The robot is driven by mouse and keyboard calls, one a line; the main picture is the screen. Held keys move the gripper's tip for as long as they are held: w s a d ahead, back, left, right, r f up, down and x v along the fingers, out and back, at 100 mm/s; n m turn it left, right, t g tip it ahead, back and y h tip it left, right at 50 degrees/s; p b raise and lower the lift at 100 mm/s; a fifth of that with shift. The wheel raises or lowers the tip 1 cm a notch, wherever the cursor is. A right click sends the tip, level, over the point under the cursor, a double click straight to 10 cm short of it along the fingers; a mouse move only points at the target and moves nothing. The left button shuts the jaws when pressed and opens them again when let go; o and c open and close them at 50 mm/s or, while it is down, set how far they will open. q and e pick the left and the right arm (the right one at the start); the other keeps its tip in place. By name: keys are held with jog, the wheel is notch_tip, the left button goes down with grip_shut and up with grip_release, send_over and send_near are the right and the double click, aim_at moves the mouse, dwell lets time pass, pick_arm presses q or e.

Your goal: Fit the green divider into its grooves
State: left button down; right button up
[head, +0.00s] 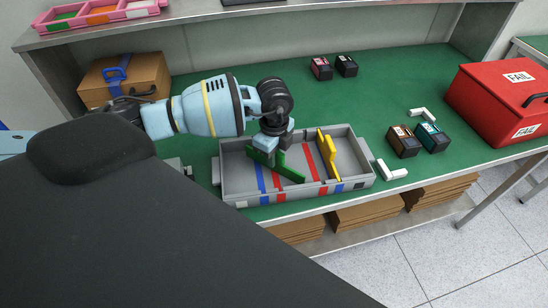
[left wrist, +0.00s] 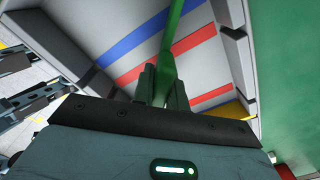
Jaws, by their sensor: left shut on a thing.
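The grey tray (head: 230,176) lies on the green bench top, with blue and red stripes across its floor and front wall. My left gripper (head: 271,146) is over its left half, shut on the green divider (head: 289,174). The divider slants across the line of the stripes. Its lower edge is inside the tray; I cannot tell whether it touches the floor. In the left wrist view the green divider (left wrist: 172,40) runs up from between the fingers (left wrist: 158,84), crossing over the stripes. A yellow divider (head: 328,155) stands in the tray's right half.
A red box (head: 480,105) marked FAIL stands at the right. Small dark boxes (head: 403,141) and white angle pieces (head: 391,170) lie right of the tray. A brown case (head: 125,78) is at the back left.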

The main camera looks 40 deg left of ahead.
pick_arm(q)
jog(key=shift+r, duration=0.1)
notch_tip(320, 180, up, 10)
jog(key=shift+f+p, duration=0.1)
jog(key=shift+p, duration=0.2)
jog(key=m, duration=0.4)
jog(key=shift+r+b, duration=0.2)
jog(key=shift+b, duration=0.15)
jog(key=m, duration=0.3)
jog(key=shift+r+m, duration=0.3)
jog(key=shift+r, duration=0.1)
jog(key=shift+r+m+b, duration=0.2)
jog(key=shift+m+b, duration=0.15)
jog(key=shift+m, duration=0.35)
pick_arm(e)
jog(key=shift+s+f, duration=0.35)
jog(key=shift+f, duration=0.15)
jog(key=shift+w+a+r, duration=0.1)
jog(key=shift+w, duration=0.05)
